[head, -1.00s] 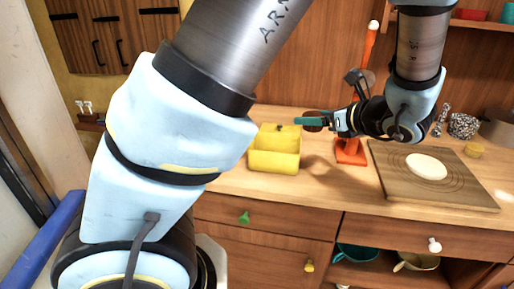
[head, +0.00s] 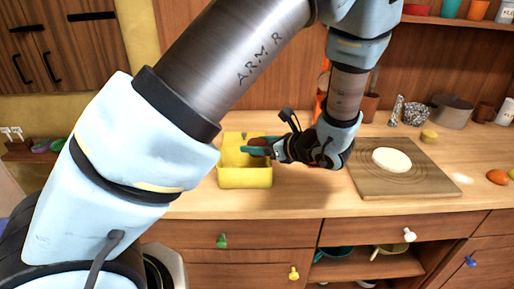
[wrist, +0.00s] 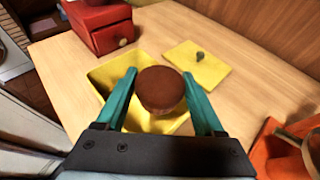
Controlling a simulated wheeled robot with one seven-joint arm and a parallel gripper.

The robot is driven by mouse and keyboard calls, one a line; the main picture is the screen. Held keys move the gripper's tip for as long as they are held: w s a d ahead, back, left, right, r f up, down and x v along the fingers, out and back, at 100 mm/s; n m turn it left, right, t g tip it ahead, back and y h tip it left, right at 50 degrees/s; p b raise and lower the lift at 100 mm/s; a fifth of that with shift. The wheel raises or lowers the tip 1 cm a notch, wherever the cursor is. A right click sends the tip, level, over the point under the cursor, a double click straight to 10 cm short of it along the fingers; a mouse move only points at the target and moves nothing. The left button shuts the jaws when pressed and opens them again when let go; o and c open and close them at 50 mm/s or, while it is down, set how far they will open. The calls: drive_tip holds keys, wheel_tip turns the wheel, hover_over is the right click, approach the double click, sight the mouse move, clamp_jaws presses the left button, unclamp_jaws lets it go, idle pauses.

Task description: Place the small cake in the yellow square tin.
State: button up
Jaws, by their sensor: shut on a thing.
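The yellow square tin (head: 245,178) stands open on the wooden counter; it also shows in the wrist view (wrist: 103,75). My gripper (head: 258,149) is over the tin, with its teal fingers shut on the small cake (wrist: 161,88). The cake is round and brown, and sits between the fingertips in the wrist view. It hides part of the tin's inside, and I cannot tell how high it is above the tin's floor.
A yellow lid with a knob (wrist: 197,66) lies beside the tin. A red box (wrist: 98,25) stands near the tin. A wooden board (head: 405,183) with a white disc (head: 391,160) lies to the right. An orange stand (wrist: 277,150) is close by.

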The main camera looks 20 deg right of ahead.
drive_tip(key=shift+f, duration=0.85)
drive_tip(key=shift+f, duration=0.1)
drive_tip(key=shift+f, duration=0.4)
drive_tip(key=shift+f+b, duration=0.15)
drive_tip(key=shift+b, duration=0.2)
drive_tip(key=o, duration=1.4)
drive_tip(key=shift+c, duration=0.2)
